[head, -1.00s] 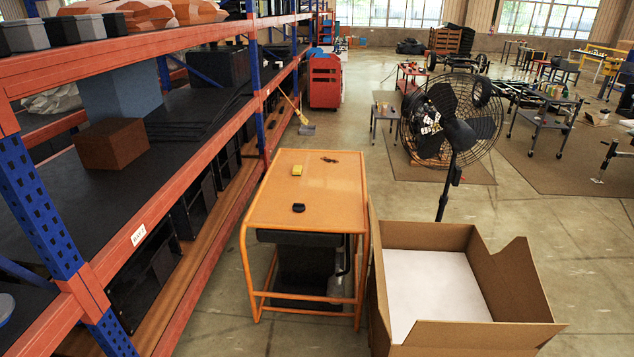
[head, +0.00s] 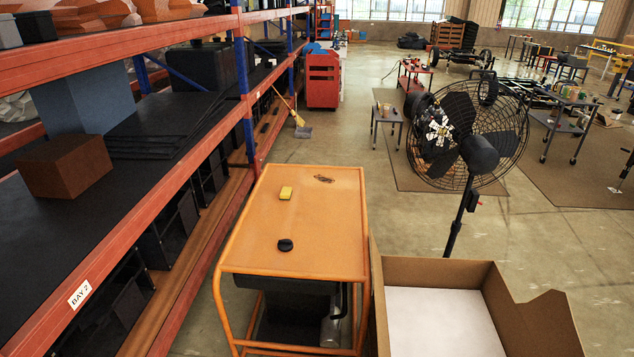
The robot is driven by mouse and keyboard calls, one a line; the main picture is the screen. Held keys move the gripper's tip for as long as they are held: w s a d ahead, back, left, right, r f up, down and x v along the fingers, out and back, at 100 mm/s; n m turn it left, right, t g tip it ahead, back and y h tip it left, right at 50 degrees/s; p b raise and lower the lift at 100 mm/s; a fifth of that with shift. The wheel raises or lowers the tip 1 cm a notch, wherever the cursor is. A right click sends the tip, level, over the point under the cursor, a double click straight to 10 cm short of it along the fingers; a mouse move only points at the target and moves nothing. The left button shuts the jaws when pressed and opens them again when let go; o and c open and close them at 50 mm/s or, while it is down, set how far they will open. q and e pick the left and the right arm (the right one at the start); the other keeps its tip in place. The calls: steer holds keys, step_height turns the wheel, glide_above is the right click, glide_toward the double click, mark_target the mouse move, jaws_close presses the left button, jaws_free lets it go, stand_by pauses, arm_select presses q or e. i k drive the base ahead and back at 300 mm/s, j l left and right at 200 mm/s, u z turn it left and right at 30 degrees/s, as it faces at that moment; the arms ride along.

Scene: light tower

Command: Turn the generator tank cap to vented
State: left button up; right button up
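An orange table-like frame (head: 298,211) stands ahead of me, with a flat orange top. It looks like the generator, with a dark body (head: 290,312) and a grey cylinder (head: 331,330) under the top. Neither of my grippers shows in the head view.
A shelf rack (head: 150,215) runs along the left, close to the orange frame. An open cardboard box (head: 520,310) stands at the right front, with a large black fan (head: 468,140) behind it. Clear floor (head: 345,140) lies beyond the frame.

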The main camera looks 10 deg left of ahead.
mark_target(284, 244)
steer(key=i+l+u, duration=0.1)
steer(key=i+u, duration=0.2)
steer(key=i, duration=0.2)
steer(key=i+l+u, duration=0.25)
steer(key=i, duration=0.3)
steer(key=i+l+u, duration=0.3)
steer(key=i, duration=0.2)
steer(key=i+l+u, duration=0.75)
steer(key=l+u, duration=0.15)
steer(key=i+l+u, duration=0.3)
steer(key=l+u, duration=0.35)
steer(key=l, duration=0.2)
